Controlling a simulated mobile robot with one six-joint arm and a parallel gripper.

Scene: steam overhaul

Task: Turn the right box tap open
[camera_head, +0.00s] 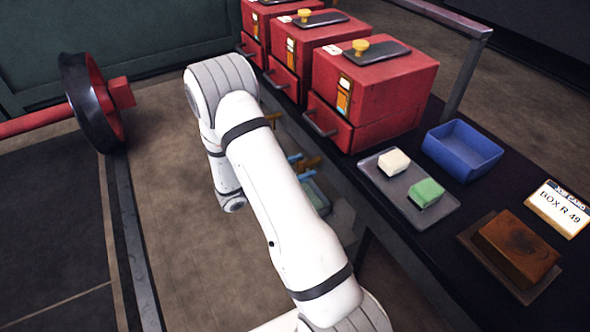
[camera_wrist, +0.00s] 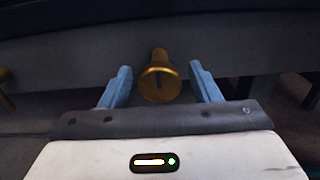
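Three red boxes stand in a row in the head view; the right box (camera_head: 395,90) is the nearest. A brass tap (camera_wrist: 159,82) with a slotted round end faces the camera in the wrist view. My gripper (camera_wrist: 160,70) is open, with one blue finger on each side of this tap and a visible gap to both. In the head view my gripper (camera_head: 297,160) is small, beside a brass tap (camera_head: 310,163) below the front of the right box. My arm hides part of that area. Whether the fingers reach past the tap's end is hard to tell.

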